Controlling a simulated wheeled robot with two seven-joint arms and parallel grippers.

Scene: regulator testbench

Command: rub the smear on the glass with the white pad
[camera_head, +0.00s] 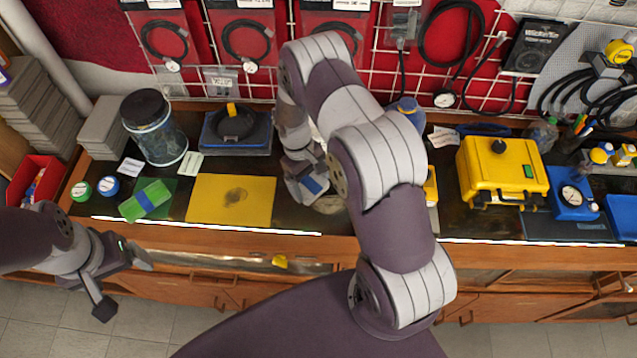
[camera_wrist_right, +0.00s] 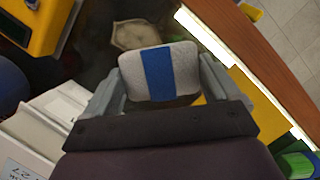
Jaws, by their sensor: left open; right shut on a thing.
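A yellow panel (camera_head: 208,212) lies flat on the dark bench, and a dark round smear (camera_head: 236,195) shows near its middle. I cannot tell a separate glass sheet from the panel. My right gripper (camera_head: 308,184) is shut on the white pad (camera_wrist_right: 185,70), which has a blue stripe; the pad also shows in the head view (camera_head: 314,185). It is just right of the yellow panel, apart from the smear. My left gripper (camera_head: 122,282) is open and empty, in front of the bench's front edge at the lower left.
A green block with a blue band (camera_head: 154,192) lies left of the panel. A black-lidded jar (camera_head: 155,130) and a blue tray (camera_head: 222,145) stand behind. A beige hexagonal piece (camera_wrist_right: 134,34) lies near the pad. A yellow case (camera_head: 500,170) stands to the right.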

